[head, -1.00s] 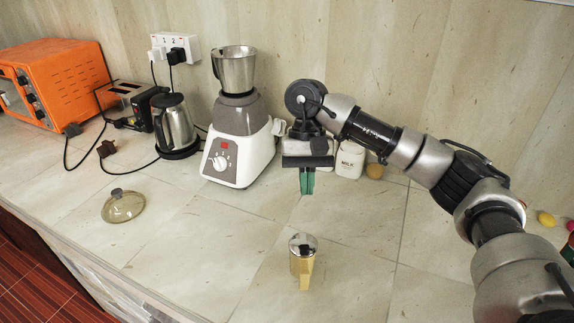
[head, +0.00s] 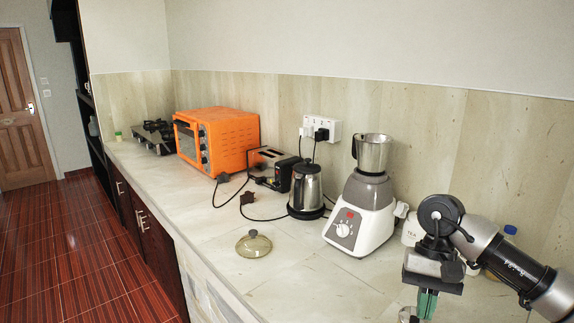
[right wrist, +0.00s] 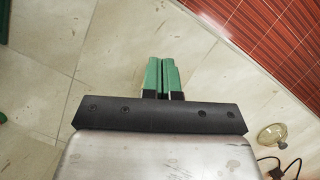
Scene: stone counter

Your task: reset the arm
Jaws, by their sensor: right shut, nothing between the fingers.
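My right gripper (head: 427,304) has green fingers and hangs over the counter at the lower right of the head view. In the right wrist view its two fingers (right wrist: 162,76) are together with nothing between them. The bare stone counter (right wrist: 130,40) lies below the fingertips. My right arm (head: 505,262) comes in from the right edge. My left gripper is not in view.
A white blender (head: 360,215) stands just left of my right gripper. A glass lid (head: 253,244) lies near the front edge. Further left are a kettle (head: 306,190), a toaster (head: 270,165), an orange oven (head: 217,140) and a stove (head: 152,138). Containers stand partly behind my arm.

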